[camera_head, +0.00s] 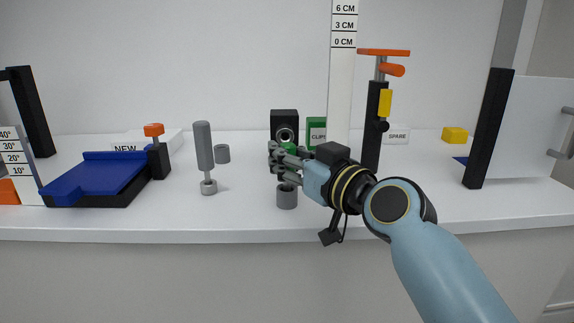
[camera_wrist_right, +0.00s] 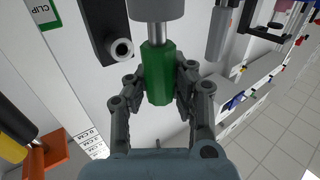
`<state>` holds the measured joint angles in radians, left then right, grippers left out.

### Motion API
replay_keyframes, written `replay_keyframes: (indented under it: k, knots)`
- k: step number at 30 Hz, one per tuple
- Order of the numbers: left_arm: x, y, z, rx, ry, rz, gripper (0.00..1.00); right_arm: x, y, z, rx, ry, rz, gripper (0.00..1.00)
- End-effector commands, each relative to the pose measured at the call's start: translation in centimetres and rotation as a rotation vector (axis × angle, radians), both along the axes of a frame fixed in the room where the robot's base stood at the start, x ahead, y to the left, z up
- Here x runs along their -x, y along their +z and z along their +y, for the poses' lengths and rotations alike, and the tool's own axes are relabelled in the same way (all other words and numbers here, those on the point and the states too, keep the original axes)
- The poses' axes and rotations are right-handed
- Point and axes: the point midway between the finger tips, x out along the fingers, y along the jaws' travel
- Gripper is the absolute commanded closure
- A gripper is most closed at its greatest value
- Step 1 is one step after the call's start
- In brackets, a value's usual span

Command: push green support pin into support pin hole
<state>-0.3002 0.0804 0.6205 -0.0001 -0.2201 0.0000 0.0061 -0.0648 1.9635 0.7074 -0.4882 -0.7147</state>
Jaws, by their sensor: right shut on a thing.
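The green support pin (camera_wrist_right: 157,75) has a green faceted handle and a silver shaft. My right gripper (camera_wrist_right: 159,84) is shut on the handle. In the head view the gripper (camera_head: 280,161) hides most of the pin, leaving a bit of green (camera_head: 289,147) showing. The pin's shaft points at a grey cylindrical holder (camera_head: 287,199) standing below the gripper. In the wrist view the shaft meets this holder (camera_wrist_right: 155,8); how deep it sits inside cannot be told. A black block with a round ringed hole (camera_head: 285,135) stands behind the gripper, apart from the pin. My left gripper is not in view.
A white scale post (camera_head: 342,90) and a black stand with orange handle (camera_head: 372,135) stand right of the gripper. A green clips box (camera_head: 316,132) is behind. A grey-handled tool (camera_head: 204,150), small grey cup (camera_head: 222,154) and blue tray (camera_head: 95,178) stand left.

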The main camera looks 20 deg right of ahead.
Motion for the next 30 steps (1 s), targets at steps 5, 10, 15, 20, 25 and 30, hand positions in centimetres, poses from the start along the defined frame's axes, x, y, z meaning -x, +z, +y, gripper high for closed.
replay_keyframes:
  k: [5,10,15,20,25,30]
  knots:
    - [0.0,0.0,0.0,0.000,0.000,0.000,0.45,0.0,0.0,0.0,0.000,0.000,0.000,1.00]
    - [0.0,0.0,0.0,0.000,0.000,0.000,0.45,0.0,0.0,0.0,0.000,0.000,0.000,1.00]
    - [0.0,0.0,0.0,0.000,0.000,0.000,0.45,0.0,0.0,0.0,0.000,0.000,0.000,1.00]
    - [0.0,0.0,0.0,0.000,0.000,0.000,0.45,0.0,0.1,0.0,0.000,0.000,0.000,1.00]
    - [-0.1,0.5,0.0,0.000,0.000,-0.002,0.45,0.0,1.4,0.0,0.001,0.001,-0.001,1.00]
    - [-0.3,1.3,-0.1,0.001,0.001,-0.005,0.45,0.0,4.2,0.0,0.001,0.000,-0.004,1.00]
